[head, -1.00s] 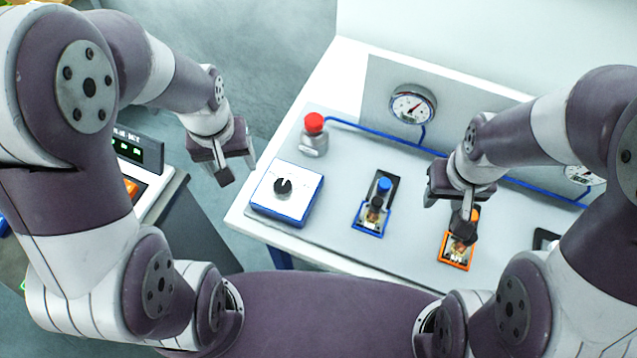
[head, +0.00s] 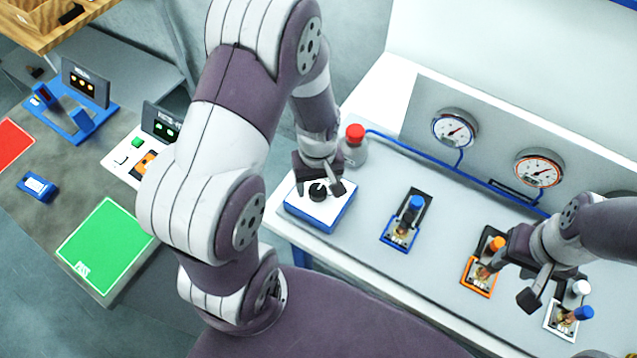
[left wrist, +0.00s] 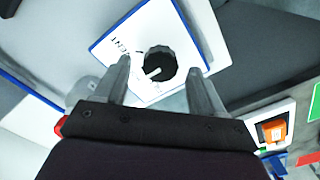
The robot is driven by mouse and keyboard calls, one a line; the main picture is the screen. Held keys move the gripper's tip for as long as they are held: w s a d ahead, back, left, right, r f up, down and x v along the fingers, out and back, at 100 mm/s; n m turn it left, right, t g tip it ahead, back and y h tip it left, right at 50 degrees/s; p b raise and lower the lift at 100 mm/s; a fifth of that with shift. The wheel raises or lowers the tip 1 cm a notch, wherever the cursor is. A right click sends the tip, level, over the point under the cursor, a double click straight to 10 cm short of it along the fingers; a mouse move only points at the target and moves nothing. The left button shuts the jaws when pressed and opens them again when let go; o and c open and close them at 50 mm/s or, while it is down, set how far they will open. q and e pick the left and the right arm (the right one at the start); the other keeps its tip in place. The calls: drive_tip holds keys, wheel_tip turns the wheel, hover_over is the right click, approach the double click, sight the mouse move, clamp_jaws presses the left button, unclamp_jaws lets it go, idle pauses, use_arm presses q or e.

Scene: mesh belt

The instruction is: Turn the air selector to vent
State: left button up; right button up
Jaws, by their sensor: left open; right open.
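The air selector (head: 336,212) is a white-topped box with a blue base and a black round knob (head: 318,191), at the left end of the bench. In the left wrist view the knob (left wrist: 161,62) has a white pointer toward the lower left; partly readable lettering, "ENT", lies to its upper left. My left gripper (head: 320,188) is open over the selector, its fingers on either side of the knob in both views. I cannot tell whether they touch it. My right gripper (head: 537,297) is open and empty, between the orange-framed and white-framed valve units.
A red button (head: 355,133) on a grey base stands just behind the selector. A blue-framed valve (head: 398,236), orange-framed valve (head: 478,277) and white-framed valve (head: 563,319) stand to the right. Gauges (head: 455,130) are on the back panel. A side table with a green pad (head: 105,243) is at left.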

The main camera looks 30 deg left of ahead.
use_arm(q)
drive_tip(key=shift+a+f, duration=0.1)
drive_tip(key=shift+f, duration=0.85)
drive_tip(key=shift+r, duration=0.1)
drive_tip(key=c, duration=1.1)
drive_tip(key=shift+o, duration=0.2)
drive_tip(key=m+p, duration=0.1)
drive_tip(key=m, duration=0.3)
drive_tip(key=shift+m, duration=0.3)
drive_tip(key=m, duration=0.4)
drive_tip(key=shift+w+p, duration=0.1)
drive_tip(key=shift+p, duration=0.3)
drive_tip(key=shift+m, duration=0.4)
